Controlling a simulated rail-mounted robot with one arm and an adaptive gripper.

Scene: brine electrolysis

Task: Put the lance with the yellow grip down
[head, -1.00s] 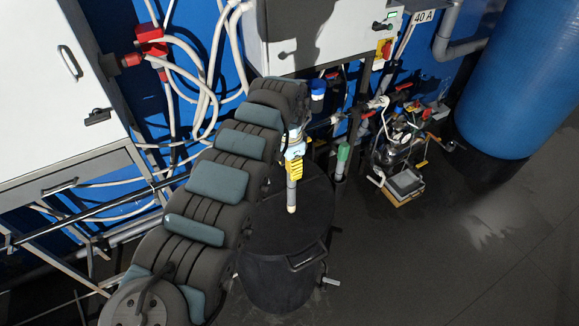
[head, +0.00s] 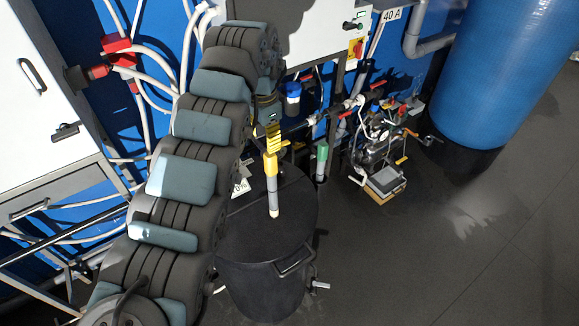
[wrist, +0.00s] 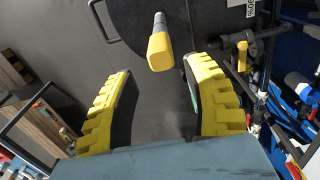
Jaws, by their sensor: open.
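The lance (head: 273,195) has a grey shaft, a pale tip and a yellow grip. In the head view it is upright in front of the lid of a black drum (head: 262,275); I cannot tell whether its tip touches the lid. My gripper (head: 273,134) is just above the grip, its far parts hidden by my arm. In the wrist view the yellow grip (wrist: 160,52) shows end-on, between and beyond the fingertips. My gripper (wrist: 158,70) is open there, with visible gaps between both fingers and the grip.
A green-topped tool (head: 322,152) stands in a tube right of the drum. A pump assembly with a grey tray (head: 386,180) is farther right, before a large blue tank (head: 490,80). Cables and a white cabinet (head: 45,90) are left. Floor at lower right is clear.

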